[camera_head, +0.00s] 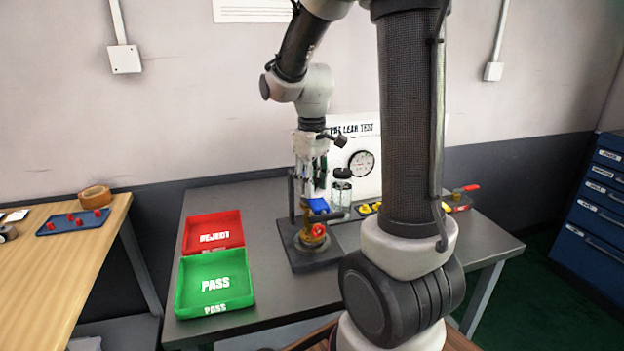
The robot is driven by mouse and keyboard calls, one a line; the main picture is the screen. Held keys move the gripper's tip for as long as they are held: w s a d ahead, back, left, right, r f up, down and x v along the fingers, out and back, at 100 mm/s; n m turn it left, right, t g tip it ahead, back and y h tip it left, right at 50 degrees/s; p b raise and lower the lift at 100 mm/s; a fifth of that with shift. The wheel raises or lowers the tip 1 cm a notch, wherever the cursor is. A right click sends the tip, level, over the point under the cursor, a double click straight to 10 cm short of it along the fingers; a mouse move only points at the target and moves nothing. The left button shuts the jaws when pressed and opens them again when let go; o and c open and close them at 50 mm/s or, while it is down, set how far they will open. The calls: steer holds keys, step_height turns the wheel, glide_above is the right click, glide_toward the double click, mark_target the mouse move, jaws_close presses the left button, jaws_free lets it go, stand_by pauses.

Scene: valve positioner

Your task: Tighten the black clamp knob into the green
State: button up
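My gripper (310,178) points down over a dark test fixture (300,262) on the grey bench. The fixture has a flat base plate and a dark upright frame. A blue part (318,206), and a red part (318,230) with brass-coloured metal beside it, sit within the frame. My fingers are at the top of the frame, and I cannot tell whether they are open or shut, or whether they touch anything. I cannot make out the black clamp knob; the gripper covers the frame's top. I cannot make out a green zone clearly there either.
A red REJECT tray (213,231) and a green PASS tray (214,283) lie left of the fixture. Behind it stand a clear dark-topped cylinder (342,187) and a white leak test panel (392,165) with a round gauge (361,162). My arm hides bench on the right.

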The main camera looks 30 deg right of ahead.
steer(key=m, duration=0.6)
steer(key=shift+s+f, duration=0.15)
steer(key=shift+f, duration=0.05)
jaws_close()
steer(key=m, duration=0.3)
steer(key=shift+m, duration=0.4)
steer(key=m, duration=0.4)
steer(key=o, duration=1.2)
jaws_free()
steer(key=shift+f, duration=0.1)
steer(key=n, duration=0.6)
steer(key=shift+n, duration=0.3)
steer(key=n, duration=0.7)
steer(key=shift+r, duration=0.2)
